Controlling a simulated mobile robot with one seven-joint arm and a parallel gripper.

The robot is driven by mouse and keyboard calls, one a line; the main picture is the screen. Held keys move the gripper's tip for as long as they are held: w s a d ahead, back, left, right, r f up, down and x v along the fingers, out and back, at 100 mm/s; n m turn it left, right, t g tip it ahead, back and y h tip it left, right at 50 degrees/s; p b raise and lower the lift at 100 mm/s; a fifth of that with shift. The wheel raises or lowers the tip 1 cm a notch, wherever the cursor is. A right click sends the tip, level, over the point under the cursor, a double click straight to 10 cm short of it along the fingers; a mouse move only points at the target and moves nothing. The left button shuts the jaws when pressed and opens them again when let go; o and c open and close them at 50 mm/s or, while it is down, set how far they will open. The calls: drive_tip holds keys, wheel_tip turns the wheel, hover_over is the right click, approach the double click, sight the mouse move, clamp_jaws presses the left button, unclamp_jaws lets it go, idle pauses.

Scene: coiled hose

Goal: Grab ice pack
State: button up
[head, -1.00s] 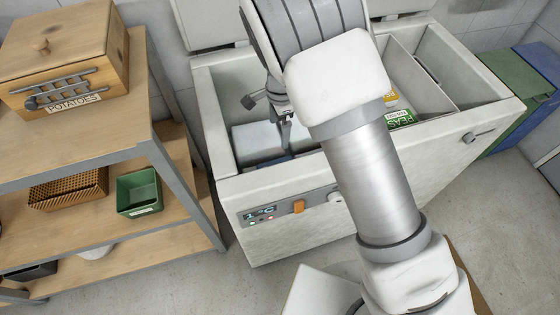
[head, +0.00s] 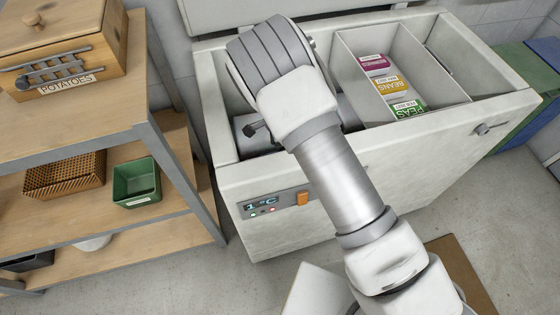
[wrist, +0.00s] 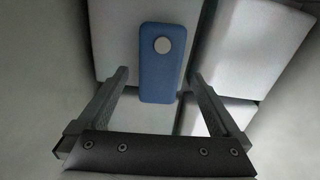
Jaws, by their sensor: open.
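The ice pack (wrist: 159,75) is a blue rounded slab with a pale round cap, seen in the wrist view. It lies among white blocks inside the chest freezer (head: 300,222), and my arm hides it in the head view. My gripper (wrist: 158,82) is open, with one finger to each side of the ice pack's lower part in the picture. The fingers are apart from it, with gaps on both sides. I cannot tell how far above it the fingertips are.
White blocks (wrist: 240,45) lie close around the ice pack. The freezer walls enclose my gripper. A divided compartment on the right holds labelled boxes of peas (head: 406,107) and beans (head: 392,85). A wooden shelf (head: 80,125) stands to the left.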

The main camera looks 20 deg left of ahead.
drive_tip(key=f, duration=0.1)
drive_tip(key=f+b, duration=0.1)
drive_tip(key=f, duration=0.1)
drive_tip(key=f+b, duration=0.1)
drive_tip(key=f, duration=0.1)
drive_tip(key=shift+w+d+f, duration=0.1)
drive_tip(key=shift+w+d, duration=0.15)
drive_tip(key=shift+c, duration=0.3)
drive_tip(key=c, duration=1.5)
